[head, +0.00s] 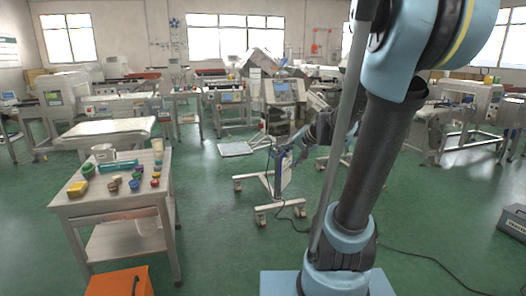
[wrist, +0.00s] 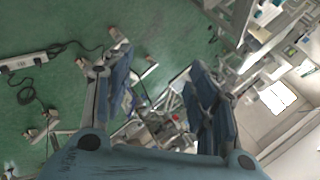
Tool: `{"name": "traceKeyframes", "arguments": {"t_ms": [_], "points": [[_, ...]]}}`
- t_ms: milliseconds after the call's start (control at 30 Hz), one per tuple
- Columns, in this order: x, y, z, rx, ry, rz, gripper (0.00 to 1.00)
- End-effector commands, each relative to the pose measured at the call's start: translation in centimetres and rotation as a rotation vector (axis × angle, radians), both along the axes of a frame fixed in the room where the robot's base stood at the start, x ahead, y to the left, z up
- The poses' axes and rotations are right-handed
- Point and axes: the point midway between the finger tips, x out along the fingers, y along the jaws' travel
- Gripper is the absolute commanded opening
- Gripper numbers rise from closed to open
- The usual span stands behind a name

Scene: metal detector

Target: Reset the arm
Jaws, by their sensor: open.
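My gripper (wrist: 160,80) shows large in the wrist view, its two blue-grey fingers spread apart with nothing between them. In the head view my gripper (head: 283,156) is small and partly hard to make out, beyond my raised arm and in front of a white wheeled stand. My arm rises from its blue base at the right of centre and leaves the top of the picture. The wrist view looks sideways across the room, with green floor on the left and machines and a window on the right.
A table (head: 120,206) with several cups, small jars and a teal tray stands at the left. An orange box (head: 118,283) is in front of it. The wheeled stand (head: 277,180) and floor cables lie near the middle. Green floor between them is open. Machines line the back.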

Motion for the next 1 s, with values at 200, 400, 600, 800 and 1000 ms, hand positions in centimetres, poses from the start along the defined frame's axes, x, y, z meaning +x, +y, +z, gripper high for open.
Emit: {"name": "traceKeyframes", "arguments": {"t_ms": [200, 400, 600, 800, 1000], "points": [[-6.9, -1.1, -2.4, -0.171, 0.057, 0.104, 0.53], [-12.7, -2.7, -4.8, -0.324, 0.114, 0.195, 0.53], [-18.2, -4.9, -7.2, -0.473, 0.179, 0.281, 0.53], [-22.7, -7.2, -9.4, -0.599, 0.241, 0.351, 0.53], [-24.9, -8.4, -10.4, -0.663, 0.276, 0.385, 0.53]]}}
